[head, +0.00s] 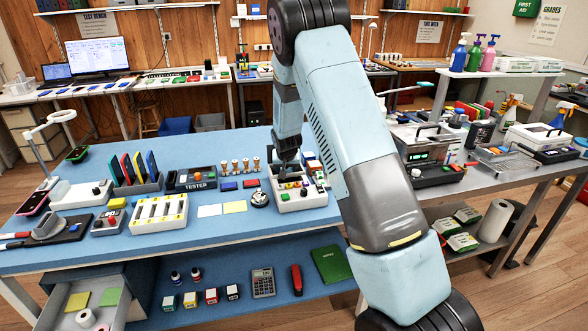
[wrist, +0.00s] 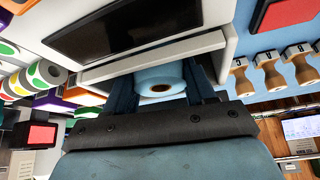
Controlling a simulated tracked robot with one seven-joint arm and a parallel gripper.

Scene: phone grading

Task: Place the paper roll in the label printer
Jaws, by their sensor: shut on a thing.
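A pale, bluish-looking paper roll (wrist: 172,78) with a brown core is between the fingers of my gripper in the wrist view. My gripper (wrist: 165,84) is shut on it. In the head view my gripper (head: 289,165) points down over a white boxy device with small coloured parts, which looks like the label printer (head: 297,203). In the wrist view this white body (wrist: 225,50) has a long dark opening or panel, and the roll is close to its ledge. I cannot tell whether they touch. The roll is not discernible in the head view.
Wooden-handled stamps (head: 235,166) and red and blue pads (head: 229,186) are left of the printer. A round silver object (head: 259,199) is close by its front left. Coloured label rolls (wrist: 47,72) show on its other side in the wrist view. The blue bench front (head: 235,232) is clear.

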